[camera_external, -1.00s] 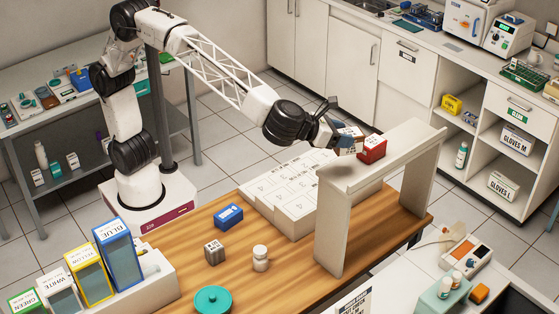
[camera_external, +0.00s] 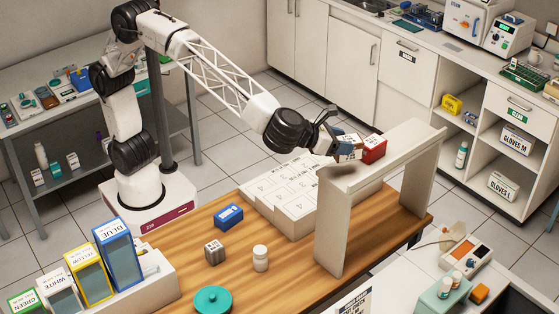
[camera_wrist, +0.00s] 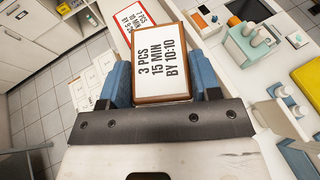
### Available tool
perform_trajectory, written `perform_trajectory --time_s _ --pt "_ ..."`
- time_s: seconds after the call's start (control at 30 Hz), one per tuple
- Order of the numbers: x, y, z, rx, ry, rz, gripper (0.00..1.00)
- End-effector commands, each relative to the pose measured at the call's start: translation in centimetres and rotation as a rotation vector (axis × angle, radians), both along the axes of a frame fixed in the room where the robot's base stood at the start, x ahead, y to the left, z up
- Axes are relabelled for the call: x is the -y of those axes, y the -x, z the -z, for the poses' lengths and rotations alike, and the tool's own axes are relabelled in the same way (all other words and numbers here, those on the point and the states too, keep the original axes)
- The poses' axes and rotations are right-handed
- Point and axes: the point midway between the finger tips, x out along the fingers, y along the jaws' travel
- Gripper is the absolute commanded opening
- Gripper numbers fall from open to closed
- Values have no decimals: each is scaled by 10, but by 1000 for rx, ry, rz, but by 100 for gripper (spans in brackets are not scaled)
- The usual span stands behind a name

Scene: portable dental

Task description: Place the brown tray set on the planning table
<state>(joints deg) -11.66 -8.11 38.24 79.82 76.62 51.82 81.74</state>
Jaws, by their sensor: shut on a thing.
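My gripper (camera_external: 338,141) has blue fingers and is shut on the brown tray set (camera_wrist: 162,63), a brown-edged box with a white label reading "3 PCS 15 MIN BY 10:10". In the wrist view the fingers are on either side of it. In the external view the brown tray set (camera_external: 350,149) is at the left end of the raised white shelf, close beside a red box (camera_external: 374,149). I cannot tell whether it touches the shelf. The wooden table (camera_external: 285,262) stands below, bearing white stepped panels with numbered cells (camera_external: 297,195).
The white bridge-like shelf (camera_external: 331,235) stands over the table's right side. A blue box (camera_external: 229,216), a grey-brown box (camera_external: 214,251), a white jar (camera_external: 260,258) and a teal round lid (camera_external: 212,300) are on the table. Coloured bins (camera_external: 122,255) stand at the left. Bare wood shows between them.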

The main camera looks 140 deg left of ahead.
Motion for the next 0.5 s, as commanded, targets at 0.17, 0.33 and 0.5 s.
perform_trajectory --time_s 0.17,0.33,0.5 --pt "0 0 16 -1 1 -1 23" --pt "0 0 28 -1 0 0 23" --pt "0 0 37 0 0 0 23"
